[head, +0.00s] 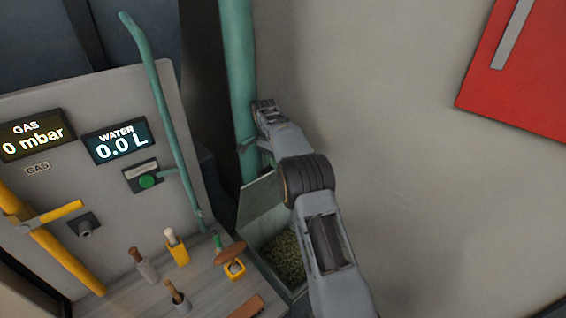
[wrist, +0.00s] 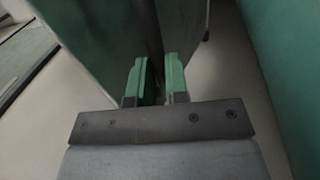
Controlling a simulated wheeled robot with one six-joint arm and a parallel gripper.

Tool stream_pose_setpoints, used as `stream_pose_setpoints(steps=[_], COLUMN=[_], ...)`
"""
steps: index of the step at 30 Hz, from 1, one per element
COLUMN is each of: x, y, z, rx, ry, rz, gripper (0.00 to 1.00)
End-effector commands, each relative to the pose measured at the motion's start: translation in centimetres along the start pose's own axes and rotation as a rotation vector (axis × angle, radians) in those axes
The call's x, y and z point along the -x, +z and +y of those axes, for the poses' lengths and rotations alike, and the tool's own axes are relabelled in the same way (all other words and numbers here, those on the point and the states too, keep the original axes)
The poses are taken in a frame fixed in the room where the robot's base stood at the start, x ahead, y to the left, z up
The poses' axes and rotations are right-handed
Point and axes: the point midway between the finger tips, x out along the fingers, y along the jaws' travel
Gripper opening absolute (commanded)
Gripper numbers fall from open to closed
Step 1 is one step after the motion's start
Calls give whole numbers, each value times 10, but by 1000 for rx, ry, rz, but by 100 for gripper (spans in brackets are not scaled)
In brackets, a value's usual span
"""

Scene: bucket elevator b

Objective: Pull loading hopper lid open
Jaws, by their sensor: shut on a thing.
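The loading hopper (head: 299,291) is a pale green box at the lower middle of the head view, with green-brown pellets inside. Its flat grey-green lid (head: 260,203) stands raised and tilted at the hopper's back left, so the pellets show. In the wrist view a grey-green plate, apparently the lid (wrist: 95,35), runs up from between the fingers. My gripper (wrist: 157,85) has its two green fingers on either side of the plate's edge and is shut on it. In the head view my arm's end covers part of the hopper, and the fingertips are hard to make out.
A green vertical pipe (head: 238,75) rises close behind my gripper. To the left is a control panel (head: 105,190) with GAS and WATER displays, a green lever (head: 165,95) and yellow pipes. Several wooden-handled tools stand on the counter (head: 200,290).

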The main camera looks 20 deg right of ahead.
Motion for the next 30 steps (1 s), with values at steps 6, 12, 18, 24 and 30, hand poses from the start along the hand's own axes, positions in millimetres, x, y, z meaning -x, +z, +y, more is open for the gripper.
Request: stream_pose_setpoints(steps=[6,12,18,24,30], x=[-10,-10,-8,-6,0], y=[4,4,1,-1,-2], z=[-4,-4,-2,-1,0], rx=[13,12,5,1,0], ry=[12,12,10,9,7], rz=[-11,-12,-10,-8,-7], gripper=[0,0,34,40,40])
